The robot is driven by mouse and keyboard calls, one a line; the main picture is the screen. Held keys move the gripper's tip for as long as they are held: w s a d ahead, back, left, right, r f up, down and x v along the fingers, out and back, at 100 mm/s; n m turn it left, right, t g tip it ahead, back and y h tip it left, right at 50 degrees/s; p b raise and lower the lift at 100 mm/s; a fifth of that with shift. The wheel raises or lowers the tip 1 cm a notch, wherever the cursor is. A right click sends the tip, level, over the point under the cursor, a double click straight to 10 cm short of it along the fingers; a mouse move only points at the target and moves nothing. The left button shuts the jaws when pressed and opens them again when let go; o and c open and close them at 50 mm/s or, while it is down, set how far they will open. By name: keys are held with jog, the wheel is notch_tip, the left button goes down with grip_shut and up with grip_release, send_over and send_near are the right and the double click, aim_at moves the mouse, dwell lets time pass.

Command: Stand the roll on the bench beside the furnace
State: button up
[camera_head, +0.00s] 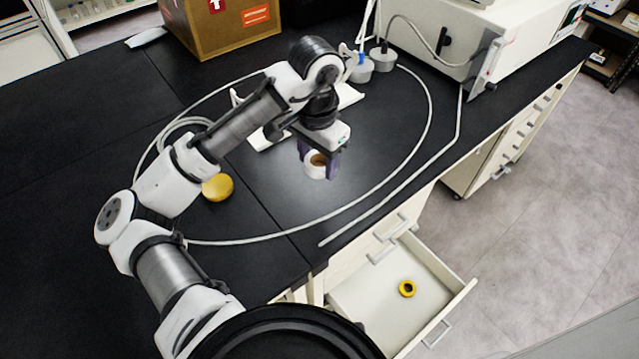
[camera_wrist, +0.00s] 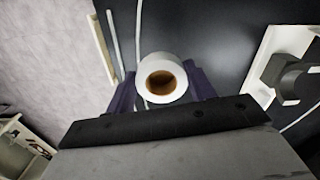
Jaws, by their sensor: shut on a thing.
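The roll (camera_head: 315,170) is white with a brown core, and it is over the black bench (camera_head: 270,185). My gripper (camera_head: 319,158) is shut on it, with one dark purple finger on each side. In the wrist view the roll (camera_wrist: 148,66) sits between the fingers with its open core facing the camera. It looks upright; whether its underside touches the bench I cannot tell. A large off-white boxy appliance (camera_head: 520,40), which may be the furnace, stands on the bench at the upper right, apart from the roll.
A white hose (camera_head: 428,120) loops on the bench around the roll. A yellow round thing (camera_head: 217,187) lies to the left. A cardboard box (camera_head: 220,30) stands at the back. An open drawer (camera_head: 375,300) below the front edge holds a yellow ring (camera_head: 407,289).

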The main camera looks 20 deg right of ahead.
aim_at(317, 203)
notch_tip(317, 203, down, 12)
jog(key=shift+r, duration=0.2)
jog(key=shift+f, duration=0.1)
jog(key=shift+f, duration=0.15)
jog(key=o, duration=1)
notch_tip(317, 203, up, 13)
jog(key=shift+f+b, duration=0.2)
jog(key=shift+b, duration=0.1)
